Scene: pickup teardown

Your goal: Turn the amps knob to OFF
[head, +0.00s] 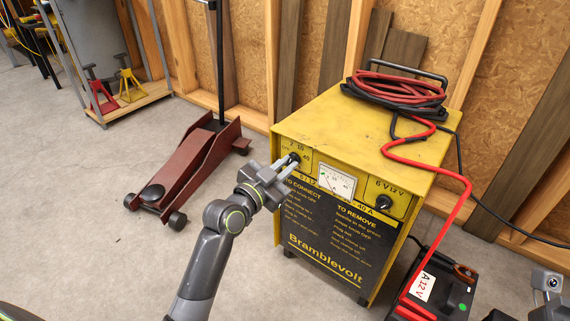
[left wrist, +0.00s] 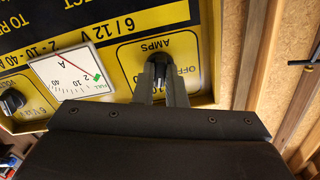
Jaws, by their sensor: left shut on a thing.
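The amps knob (head: 294,158) is a small black knob on the upper left of the yellow Bramblevolt charger's front (head: 335,215). OFF, 2, 10 and 40 are printed around it. My left gripper (head: 288,164) reaches it from the front left and is shut on the knob. In the left wrist view, which is upside down, the two fingers (left wrist: 164,78) sit on either side of the knob (left wrist: 159,64), under the AMPS label. The fingers hide part of the knob, so I cannot tell which mark it points to.
A white meter (head: 337,181) and a 6V/12V knob (head: 383,202) sit right of the amps knob. Coiled red and black cables (head: 398,92) lie on the charger's top and run to a battery (head: 440,287). A red floor jack (head: 190,167) stands left. Concrete floor lies clear in front.

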